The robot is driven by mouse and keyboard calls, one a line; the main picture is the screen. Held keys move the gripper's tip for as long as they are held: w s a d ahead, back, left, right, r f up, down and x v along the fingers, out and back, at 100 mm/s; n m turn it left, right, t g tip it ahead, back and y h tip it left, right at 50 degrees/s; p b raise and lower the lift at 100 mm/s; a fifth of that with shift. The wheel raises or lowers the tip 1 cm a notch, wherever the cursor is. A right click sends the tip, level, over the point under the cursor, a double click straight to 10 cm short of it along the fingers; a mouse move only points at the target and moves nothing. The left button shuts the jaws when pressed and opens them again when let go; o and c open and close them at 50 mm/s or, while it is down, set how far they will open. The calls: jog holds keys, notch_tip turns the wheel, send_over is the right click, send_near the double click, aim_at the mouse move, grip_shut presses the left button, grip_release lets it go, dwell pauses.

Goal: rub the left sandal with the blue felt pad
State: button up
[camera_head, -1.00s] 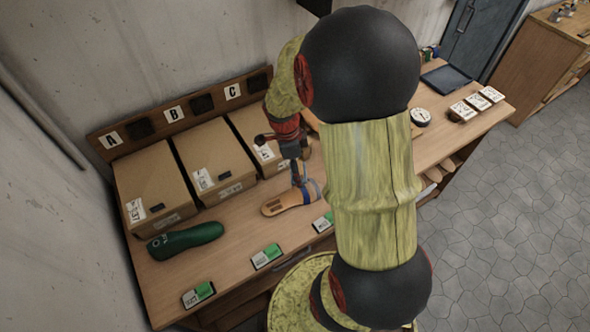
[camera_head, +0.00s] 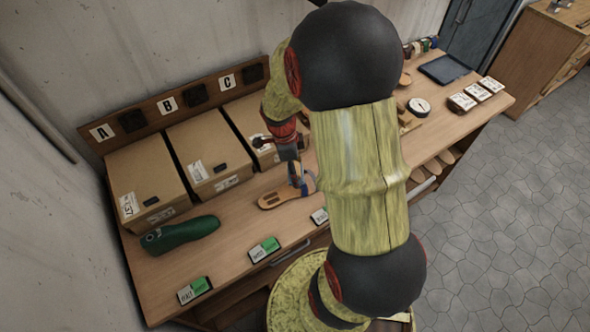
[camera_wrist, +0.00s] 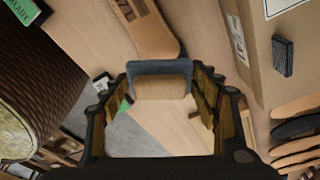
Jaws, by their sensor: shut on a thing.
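The tan sandal (camera_head: 272,200) with dark slots lies on the bench, and blue shows at its right end. Its tan sole (camera_wrist: 147,32) also shows at the top of the wrist view. My gripper (camera_head: 296,182) is over the sandal's right part. In the wrist view my gripper (camera_wrist: 160,98) is shut on a blue-edged block with a tan face, which looks like the blue felt pad (camera_wrist: 160,67). The pad is close against the sandal; I cannot tell if they touch. My arm hides part of the bench, and no second sandal is clear.
Three cardboard boxes (camera_head: 150,180) stand along the back under signs A, B and C. A green foot form (camera_head: 180,235) lies at the front left. Green-and-white cards (camera_head: 264,249) line the front edge. A round dial (camera_head: 418,106) and a dark tablet (camera_head: 445,70) are to the right.

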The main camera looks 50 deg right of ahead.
jog(key=shift+f+b, duration=0.6)
dwell(0.3)
